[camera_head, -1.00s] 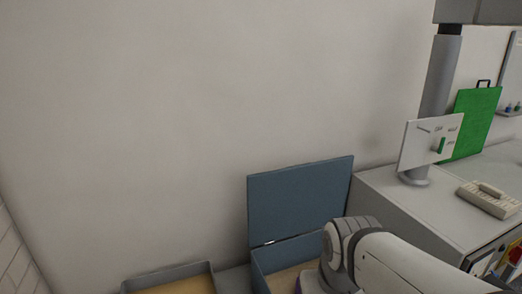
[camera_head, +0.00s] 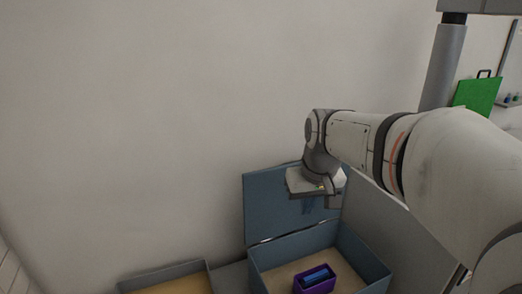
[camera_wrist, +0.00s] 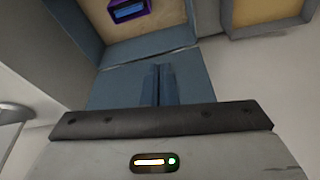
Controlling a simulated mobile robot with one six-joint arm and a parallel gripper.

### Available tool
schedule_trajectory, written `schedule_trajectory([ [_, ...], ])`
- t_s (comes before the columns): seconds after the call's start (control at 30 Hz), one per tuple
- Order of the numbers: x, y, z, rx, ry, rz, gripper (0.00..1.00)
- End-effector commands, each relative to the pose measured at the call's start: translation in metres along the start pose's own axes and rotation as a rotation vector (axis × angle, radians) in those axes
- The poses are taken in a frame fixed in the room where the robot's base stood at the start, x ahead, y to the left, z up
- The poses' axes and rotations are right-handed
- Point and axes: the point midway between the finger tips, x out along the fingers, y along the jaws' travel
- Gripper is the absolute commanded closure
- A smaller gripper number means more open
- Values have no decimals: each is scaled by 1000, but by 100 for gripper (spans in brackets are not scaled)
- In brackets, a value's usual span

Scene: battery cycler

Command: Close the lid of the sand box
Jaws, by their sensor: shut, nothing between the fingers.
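The sand box (camera_head: 365,262) is a blue-grey box with sand (camera_head: 285,273) inside, at the bottom of the head view. Its lid (camera_head: 262,208) is open and stands upright at the back edge. The lid also shows in the wrist view (camera_wrist: 108,88), behind the fingers. My gripper (camera_head: 306,208) is above the box in front of the lid, fingers pointing down in the head view. In the wrist view its two fingers (camera_wrist: 160,85) are together with nothing between them. I cannot tell whether they touch the lid.
A purple container (camera_head: 314,288) with a blue item (camera_head: 315,275) sits in the sand. A second shallow tray (camera_head: 140,280) stands to the left of the box. A plain wall is behind, and a grey cabinet (camera_head: 395,222) is to the right.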

Motion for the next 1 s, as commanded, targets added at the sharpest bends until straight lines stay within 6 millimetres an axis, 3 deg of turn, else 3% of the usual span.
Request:
schedule_trajectory([
  [0.03, -8, 0, -33, -19, 7, -7, 100],
  [0.2, -22, 0, -128, -91, 39, -30, 100],
  [0.4, -25, -3, -205, -161, 72, -49, 100],
  [0.53, -24, -4, -230, -186, 85, -56, 100],
  [0.73, -15, -5, -241, -199, 90, -59, 100],
  [1.0, 34, -9, -244, -198, 87, -59, 100],
])
